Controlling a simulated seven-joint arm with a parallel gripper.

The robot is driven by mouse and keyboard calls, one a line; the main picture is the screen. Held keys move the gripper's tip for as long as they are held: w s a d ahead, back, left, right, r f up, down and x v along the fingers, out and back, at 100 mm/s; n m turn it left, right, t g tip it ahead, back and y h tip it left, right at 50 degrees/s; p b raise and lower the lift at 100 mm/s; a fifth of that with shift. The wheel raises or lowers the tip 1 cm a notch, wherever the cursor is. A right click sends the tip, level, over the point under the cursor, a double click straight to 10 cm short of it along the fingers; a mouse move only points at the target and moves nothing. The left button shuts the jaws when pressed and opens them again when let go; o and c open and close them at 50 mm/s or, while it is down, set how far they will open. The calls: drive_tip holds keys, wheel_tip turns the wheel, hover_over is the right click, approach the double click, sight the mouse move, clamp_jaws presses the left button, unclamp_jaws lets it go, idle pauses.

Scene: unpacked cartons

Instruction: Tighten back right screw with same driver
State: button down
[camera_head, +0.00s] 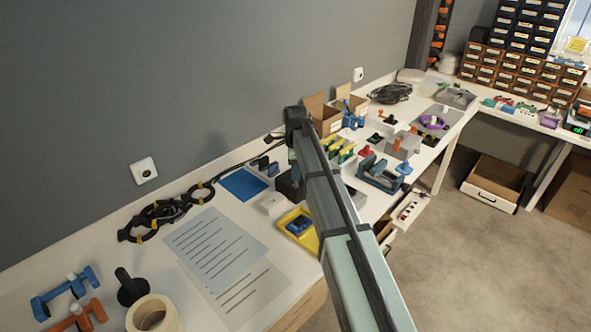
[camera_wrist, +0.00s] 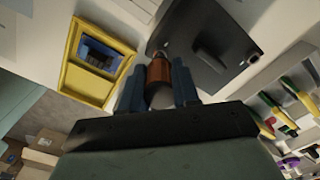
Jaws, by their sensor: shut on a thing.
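My gripper (camera_wrist: 158,72) shows in the wrist view with its two dark fingers closed on a copper-brown, rounded piece (camera_wrist: 160,80), which looks like the driver's handle. Its tip is hidden from this angle. Just beyond the fingers lies a dark, flat, plate-like unit (camera_wrist: 228,38) with a raised bar on it. I cannot tell whether the driver touches it. No screw can be made out, including the back right one. In the head view my arm covers the gripper and the driver; part of a dark block (camera_head: 287,186) shows beside the arm.
A yellow tray (camera_wrist: 72,83) with a blue part (camera_wrist: 100,52) lies close to the gripper's left. Colourful-handled tools (camera_wrist: 290,90) stand to its right. In the head view, paper sheets (camera_head: 215,250), a blue mat (camera_head: 243,184) and coiled black cable (camera_head: 160,213) lie left of my arm.

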drive_tip(key=m, duration=1.1)
drive_tip(key=shift+w+m, duration=0.1)
drive_tip(key=shift+m, duration=1.6)
drive_tip(key=shift+n, duration=1)
drive_tip(key=shift+r, duration=0.1)
drive_tip(key=shift+r, duration=2.1)
